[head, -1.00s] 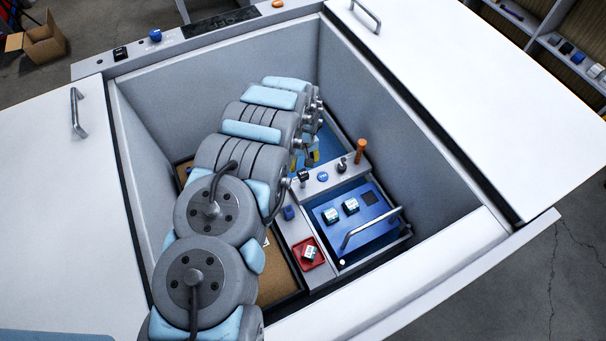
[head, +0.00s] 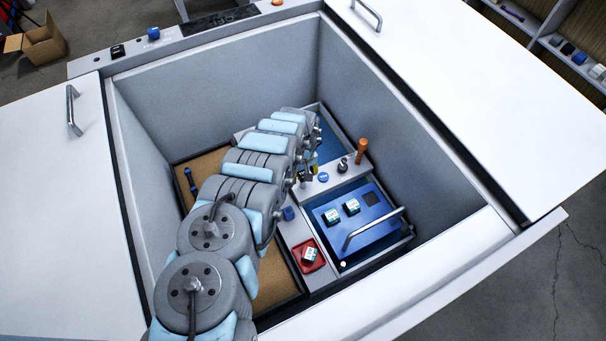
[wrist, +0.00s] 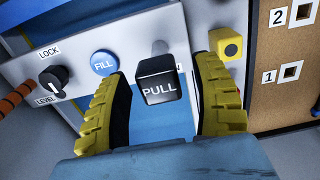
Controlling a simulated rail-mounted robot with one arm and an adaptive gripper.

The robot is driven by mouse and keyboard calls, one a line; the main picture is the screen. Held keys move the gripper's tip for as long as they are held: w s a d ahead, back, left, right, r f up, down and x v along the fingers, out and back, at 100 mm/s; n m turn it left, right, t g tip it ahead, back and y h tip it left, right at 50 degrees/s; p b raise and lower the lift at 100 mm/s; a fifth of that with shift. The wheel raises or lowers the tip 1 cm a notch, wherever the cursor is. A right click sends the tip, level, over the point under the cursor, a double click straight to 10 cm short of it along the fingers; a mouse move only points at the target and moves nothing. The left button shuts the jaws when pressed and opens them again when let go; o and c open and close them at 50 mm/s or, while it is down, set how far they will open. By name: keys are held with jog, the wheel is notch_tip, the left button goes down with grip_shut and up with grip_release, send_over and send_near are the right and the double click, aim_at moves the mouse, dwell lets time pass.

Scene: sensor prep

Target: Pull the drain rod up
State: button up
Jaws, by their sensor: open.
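A black block marked PULL (wrist: 158,80), seemingly the drain rod's handle, stands on the grey panel (wrist: 75,55) in the wrist view. My gripper (wrist: 160,68) is open, with one yellow ribbed finger on each side of the block. Gaps show between block and fingers. In the head view my gripper (head: 312,162) is low in the bin at the panel, largely hidden by my arm.
Beside the block are a blue FILL button (wrist: 103,63), a LOCK/LEVEL knob (wrist: 54,80) and a yellow block (wrist: 230,44). An orange rod (head: 361,150), a blue handled lid (head: 370,228) and a red tray (head: 308,253) are nearby. Bin walls (head: 210,85) surround all this.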

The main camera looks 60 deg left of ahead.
grip_shut()
dwell(0.4)
